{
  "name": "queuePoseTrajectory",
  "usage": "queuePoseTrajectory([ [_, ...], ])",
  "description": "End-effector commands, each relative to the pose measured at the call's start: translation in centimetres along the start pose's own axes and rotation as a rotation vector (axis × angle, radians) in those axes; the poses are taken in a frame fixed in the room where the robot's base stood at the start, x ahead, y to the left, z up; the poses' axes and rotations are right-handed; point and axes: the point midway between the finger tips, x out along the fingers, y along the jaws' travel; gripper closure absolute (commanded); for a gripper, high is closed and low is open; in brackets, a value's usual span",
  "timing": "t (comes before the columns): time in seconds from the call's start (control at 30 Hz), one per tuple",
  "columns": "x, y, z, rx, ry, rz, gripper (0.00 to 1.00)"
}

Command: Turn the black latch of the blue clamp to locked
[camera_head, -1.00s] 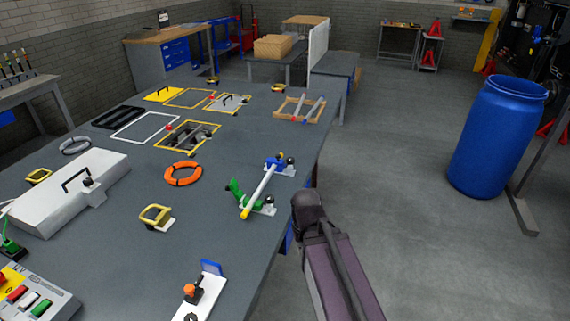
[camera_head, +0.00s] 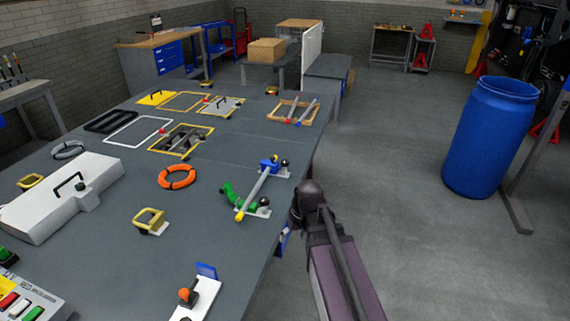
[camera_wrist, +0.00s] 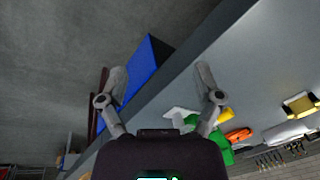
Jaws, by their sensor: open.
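The blue clamp (camera_head: 268,161) stands on a white plate near the right edge of the grey table in the head view. Its black latch (camera_head: 284,163) shows as a small dark knob at its right; its exact setting is too small to tell. A grey bar (camera_head: 254,188) with a yellow end runs from it to a green clamp (camera_head: 233,197). My gripper (camera_wrist: 160,68) is open and empty in the wrist view, its fingers spread beside the table edge. The green clamp shows behind its right finger there (camera_wrist: 220,152). I cannot make out the blue clamp in the wrist view.
An orange ring (camera_head: 177,177), a yellow handle (camera_head: 150,221) and a white fixture with an orange knob (camera_head: 198,297) lie on the table (camera_head: 110,257). A blue barrel (camera_head: 488,140) stands at right. Floor between is clear.

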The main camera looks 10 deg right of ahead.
Motion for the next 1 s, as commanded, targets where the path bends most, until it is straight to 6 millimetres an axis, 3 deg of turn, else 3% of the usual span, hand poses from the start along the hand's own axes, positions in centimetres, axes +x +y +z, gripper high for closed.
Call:
queuePoseTrajectory([
  [0.03,0.3,0.8,-2.2,-0.034,0.033,-0.038,0.16],
  [0.27,-0.3,3.8,-10.1,-0.239,0.251,-0.213,0.16],
  [0.6,-4.0,11.5,-20.8,-0.492,0.679,-0.301,0.16],
  [0.8,-6.7,16.1,-24.6,-0.579,0.888,-0.268,0.16],
  [1.0,-7.9,17.9,-25.9,-0.612,0.975,-0.241,0.16],
])
